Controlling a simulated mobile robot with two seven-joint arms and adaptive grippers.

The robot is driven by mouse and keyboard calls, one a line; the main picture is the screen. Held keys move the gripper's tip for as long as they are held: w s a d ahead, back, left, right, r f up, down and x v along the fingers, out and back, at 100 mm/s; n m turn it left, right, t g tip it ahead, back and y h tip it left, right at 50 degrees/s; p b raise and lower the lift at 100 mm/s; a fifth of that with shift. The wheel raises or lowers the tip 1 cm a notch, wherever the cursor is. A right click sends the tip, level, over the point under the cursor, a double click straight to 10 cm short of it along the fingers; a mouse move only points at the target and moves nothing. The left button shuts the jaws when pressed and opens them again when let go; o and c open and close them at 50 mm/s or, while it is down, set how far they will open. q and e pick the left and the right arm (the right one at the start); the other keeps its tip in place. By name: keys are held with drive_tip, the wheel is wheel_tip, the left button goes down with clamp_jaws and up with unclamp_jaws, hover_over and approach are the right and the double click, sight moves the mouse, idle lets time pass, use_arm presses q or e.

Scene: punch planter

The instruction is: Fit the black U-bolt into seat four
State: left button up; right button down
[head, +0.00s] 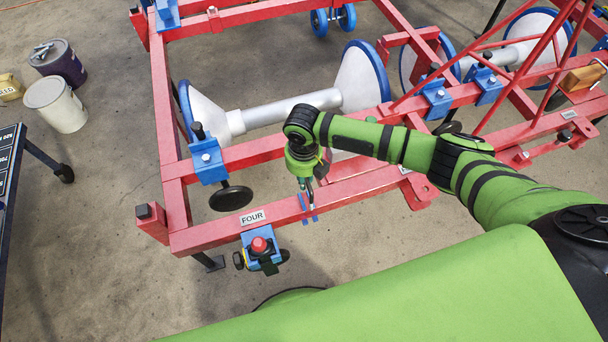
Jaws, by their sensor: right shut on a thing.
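The red planter frame (225,234) carries a white label reading FOUR (252,217) near its front left corner. A blue bracket with a red knob (260,248) sits at the front beam just below that label. My right gripper (309,188) points down over the front beam, to the right of the label, and is shut on a thin dark thing that I take to be the black U-bolt. The gripper mostly hides it. My left gripper is out of view.
A blue bracket (207,160) with a black disc (231,198) sits on the rear beam. White and blue wheels on a grey shaft (285,112) lie behind. A white bucket (56,104) and a dark can (58,62) stand at far left. The floor between is clear.

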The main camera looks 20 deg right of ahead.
sight(304, 199)
idle(0.6)
drive_tip(key=shift+f+b, duration=3.3)
drive_tip(key=shift+f, duration=1.5)
drive_tip(key=c, duration=1.1)
unclamp_jaws()
drive_tip(key=shift+r, duration=0.1)
wheel_tip(304, 199, up, 12)
drive_tip(key=shift+f, duration=0.1)
